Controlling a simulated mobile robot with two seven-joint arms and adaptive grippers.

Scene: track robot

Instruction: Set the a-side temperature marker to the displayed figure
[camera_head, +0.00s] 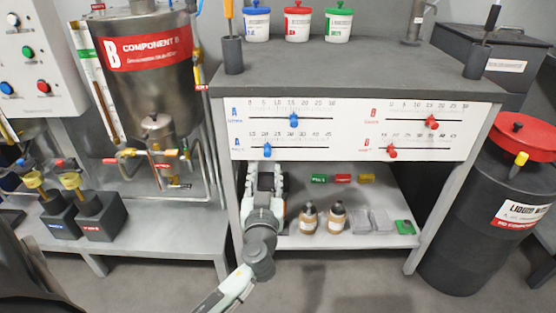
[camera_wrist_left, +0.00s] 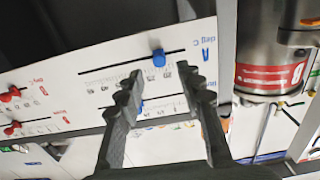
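The white scale panel (camera_head: 350,143) spans the front of the grey bench. A blue marker (camera_head: 267,150) sits near the left end of the lower A-side scale; in the left wrist view this marker (camera_wrist_left: 159,58) is on the row lettered "deg C", upside down. Another blue marker (camera_head: 293,120) sits mid-scale on the upper A row. My left gripper (camera_head: 265,168) is just below the lower blue marker. In the wrist view its two dark fingers (camera_wrist_left: 163,82) are apart and empty, with the marker beyond their tips. My right gripper is out of view. I cannot make out a displayed figure.
Two red markers, the upper one (camera_head: 431,122) and the lower one (camera_head: 392,152), sit on the panel's right half. Brown bottles (camera_head: 308,219) stand on the shelf below. A steel tank (camera_head: 150,70) stands left, a black drum (camera_head: 490,220) right.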

